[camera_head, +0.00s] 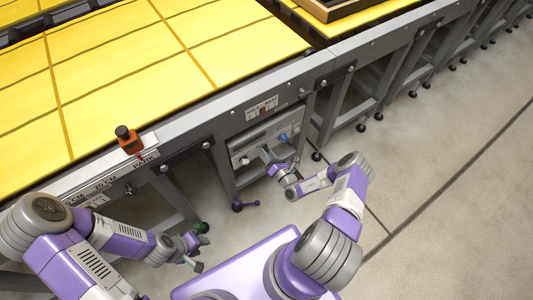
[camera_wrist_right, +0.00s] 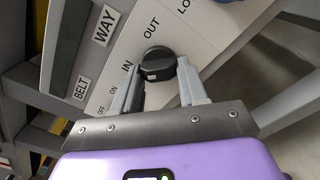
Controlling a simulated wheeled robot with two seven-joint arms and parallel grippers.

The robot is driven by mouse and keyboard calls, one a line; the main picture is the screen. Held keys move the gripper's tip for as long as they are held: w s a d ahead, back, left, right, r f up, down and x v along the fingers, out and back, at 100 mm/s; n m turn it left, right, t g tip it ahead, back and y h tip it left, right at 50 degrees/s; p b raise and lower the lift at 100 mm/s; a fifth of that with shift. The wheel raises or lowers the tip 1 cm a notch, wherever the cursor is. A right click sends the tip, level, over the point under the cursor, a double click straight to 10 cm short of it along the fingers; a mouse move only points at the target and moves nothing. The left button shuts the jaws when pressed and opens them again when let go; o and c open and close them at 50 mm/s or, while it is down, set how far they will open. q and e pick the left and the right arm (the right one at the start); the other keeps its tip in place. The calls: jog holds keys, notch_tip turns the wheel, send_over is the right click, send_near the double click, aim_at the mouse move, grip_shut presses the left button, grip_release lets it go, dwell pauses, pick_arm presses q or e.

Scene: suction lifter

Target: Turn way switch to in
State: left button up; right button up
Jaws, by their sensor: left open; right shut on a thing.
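The way switch is a round black knob (camera_wrist_right: 158,62) on a pale panel in the right wrist view. The IN and OUT labels stand beside it, and the WAY label (camera_wrist_right: 106,25) is further left. A pale mark shows on the knob's near left side; I cannot tell for sure which label it points at. My right gripper (camera_wrist_right: 160,85) is shut on the knob, one finger on each side. In the head view my right gripper (camera_head: 268,156) is at the control panel (camera_head: 247,143) and hides the knob. My left gripper (camera_head: 196,254) is open and empty, low in front of the table.
A blue knob (camera_head: 283,138) is on the panel, right of my right gripper. The yellow-topped table (camera_head: 100,80) rises above the panel. An orange and black device (camera_head: 128,139) stands on its edge. Open floor (camera_head: 440,170) lies to the right.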

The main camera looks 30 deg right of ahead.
jog(key=o, duration=1)
jog(key=s, duration=0.2)
jog(key=s+p, duration=0.1)
jog(key=s, duration=0.4)
jog(key=shift+s+d, duration=0.3)
